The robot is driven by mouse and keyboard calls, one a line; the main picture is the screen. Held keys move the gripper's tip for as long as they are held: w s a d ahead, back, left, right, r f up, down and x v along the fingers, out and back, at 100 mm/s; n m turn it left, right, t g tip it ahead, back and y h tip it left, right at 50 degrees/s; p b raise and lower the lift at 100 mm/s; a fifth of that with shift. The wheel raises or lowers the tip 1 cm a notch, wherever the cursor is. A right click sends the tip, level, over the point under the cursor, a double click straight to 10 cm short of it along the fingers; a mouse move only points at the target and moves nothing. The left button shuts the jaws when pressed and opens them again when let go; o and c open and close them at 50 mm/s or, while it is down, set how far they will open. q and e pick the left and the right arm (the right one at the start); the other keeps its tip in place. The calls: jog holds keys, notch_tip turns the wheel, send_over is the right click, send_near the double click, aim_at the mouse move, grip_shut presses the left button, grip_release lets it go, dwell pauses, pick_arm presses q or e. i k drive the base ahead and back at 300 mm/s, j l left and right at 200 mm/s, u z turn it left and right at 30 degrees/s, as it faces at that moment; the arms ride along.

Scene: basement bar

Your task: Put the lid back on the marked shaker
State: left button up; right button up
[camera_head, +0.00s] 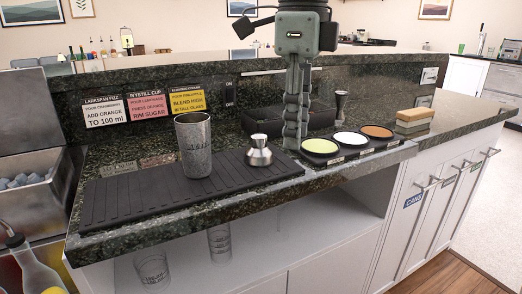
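A metal shaker tin (194,147) stands upright on the black ribbed bar mat, with its mouth open at the top. Faint marks show on its side, too small to read. A silver domed lid (259,152) with a small cap rests on the mat to the right of the tin, apart from it. My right gripper (293,143) comes down from the top with its fingers pointing downward, just right of the lid and apart from it in the picture. One finger seems to overlap the other, so its opening is unclear. My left gripper is not in view.
The mat (125,198) lies along the counter's front edge. Right of the gripper is a tray with green, white and orange round dishes (376,132). A jigger (340,104) and a tan block (414,116) stand behind. Recipe cards (146,106) stand at the back; glasses (152,268) sit below.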

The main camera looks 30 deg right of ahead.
aim_at(192, 129)
jog(key=i+l, duration=0.1)
jog(key=l, duration=0.6)
jog(key=i+l, duration=0.1)
jog(key=l, duration=0.6)
jog(key=i+l, duration=0.1)
jog(key=l, duration=0.6)
jog(key=u, duration=1.55)
